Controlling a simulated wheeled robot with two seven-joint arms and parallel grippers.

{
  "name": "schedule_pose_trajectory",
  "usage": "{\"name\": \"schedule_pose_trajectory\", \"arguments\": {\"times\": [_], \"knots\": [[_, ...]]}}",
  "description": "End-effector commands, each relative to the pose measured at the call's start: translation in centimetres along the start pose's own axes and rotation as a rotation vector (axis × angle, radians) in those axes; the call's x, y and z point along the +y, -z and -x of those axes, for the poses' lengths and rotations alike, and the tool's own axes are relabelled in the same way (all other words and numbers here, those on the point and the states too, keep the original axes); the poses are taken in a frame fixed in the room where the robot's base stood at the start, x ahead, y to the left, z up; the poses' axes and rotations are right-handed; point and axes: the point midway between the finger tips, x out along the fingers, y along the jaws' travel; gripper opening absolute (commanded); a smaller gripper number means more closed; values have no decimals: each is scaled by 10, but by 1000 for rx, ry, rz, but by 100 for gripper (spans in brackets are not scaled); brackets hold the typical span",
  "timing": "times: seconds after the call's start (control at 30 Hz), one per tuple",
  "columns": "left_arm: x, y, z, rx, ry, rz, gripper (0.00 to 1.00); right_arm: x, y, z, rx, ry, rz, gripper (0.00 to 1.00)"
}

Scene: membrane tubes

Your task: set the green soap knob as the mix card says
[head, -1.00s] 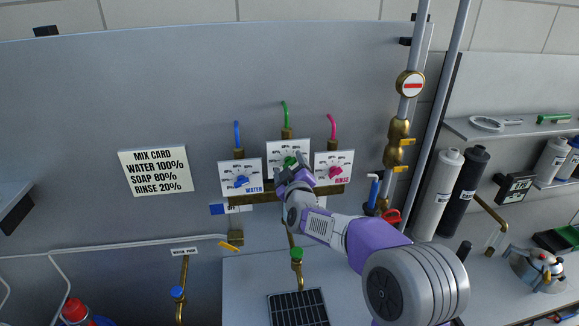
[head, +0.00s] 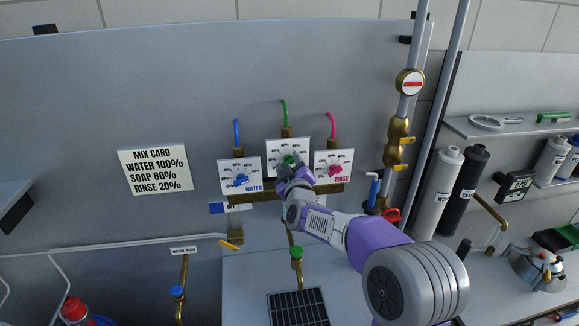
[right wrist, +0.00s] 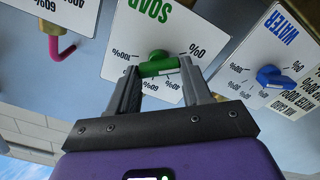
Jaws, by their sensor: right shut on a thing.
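The green soap knob (head: 289,160) is on the middle white dial plate (head: 301,146), partly covered by my gripper in the head view. My right gripper (head: 290,166) is shut on this knob. The right wrist view shows the green knob (right wrist: 158,65) between both fingers, under an upside-down SOAP label with percent marks around it. The knob's exact setting is hard to read because the fingers cover part of the scale. The mix card (head: 156,170) on the panel reads water 100%, soap 80%, rinse 20%. My left gripper is not in view.
The blue water knob (head: 241,180) is just left of the soap dial and the pink rinse knob (head: 335,170) just right. Brass pipes and a red-barred round sign (head: 410,83) stand at the right. Below are a green-capped tap (head: 296,253) and a dark grate (head: 298,307).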

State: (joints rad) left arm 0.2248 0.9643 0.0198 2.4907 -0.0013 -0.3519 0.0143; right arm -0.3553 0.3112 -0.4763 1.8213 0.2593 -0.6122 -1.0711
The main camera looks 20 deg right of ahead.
Motion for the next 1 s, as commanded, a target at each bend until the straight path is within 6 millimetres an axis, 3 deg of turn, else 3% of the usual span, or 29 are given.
{"name": "schedule_pose_trajectory", "arguments": {"times": [1.0], "knots": [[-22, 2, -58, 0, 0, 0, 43, 3, -5, 0, -1, 0, -888, 18]]}}
